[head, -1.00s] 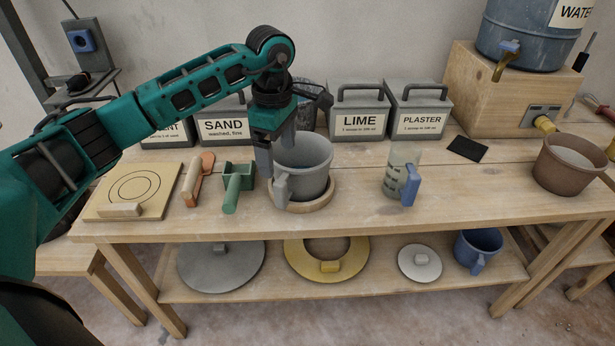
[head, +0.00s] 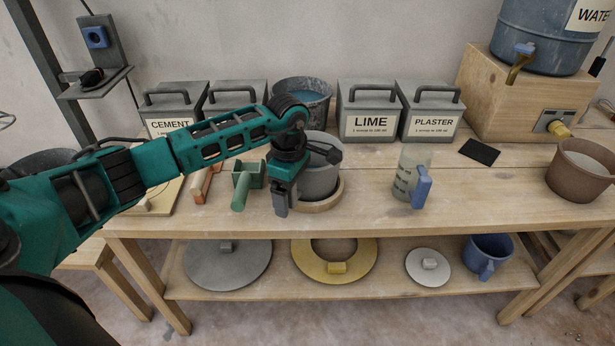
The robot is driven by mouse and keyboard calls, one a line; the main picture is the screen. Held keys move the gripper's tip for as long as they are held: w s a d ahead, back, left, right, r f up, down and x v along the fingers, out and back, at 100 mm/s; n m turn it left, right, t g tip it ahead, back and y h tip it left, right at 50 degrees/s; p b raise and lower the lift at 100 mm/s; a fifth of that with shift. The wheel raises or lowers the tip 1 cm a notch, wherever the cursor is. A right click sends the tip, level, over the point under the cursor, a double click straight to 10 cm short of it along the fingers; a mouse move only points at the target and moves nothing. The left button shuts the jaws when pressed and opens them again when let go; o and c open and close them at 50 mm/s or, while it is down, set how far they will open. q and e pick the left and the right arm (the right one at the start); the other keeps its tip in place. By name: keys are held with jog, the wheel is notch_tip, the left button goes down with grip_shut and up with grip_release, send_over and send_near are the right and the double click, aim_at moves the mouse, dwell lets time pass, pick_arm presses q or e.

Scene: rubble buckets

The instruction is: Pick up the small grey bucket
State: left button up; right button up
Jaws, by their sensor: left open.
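The small grey bucket (head: 322,182) stands upright on a round wooden ring (head: 334,197) on the workbench, partly hidden behind my left arm and gripper. My left gripper (head: 281,203) is open and points down at the bucket's front left side, where its handle is. The gripper covers the handle, and I cannot tell whether the fingers are around it or touching it. My right gripper is not in view.
A green tool (head: 241,188) lies close left of the gripper. A measuring jug (head: 408,175) with a blue handle stands to the right. LIME (head: 368,112) and PLASTER (head: 431,112) boxes and a bucket of water (head: 304,95) stand behind. The bench front is clear.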

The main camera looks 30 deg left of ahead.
pick_arm(q)
jog(key=c, duration=1.5)
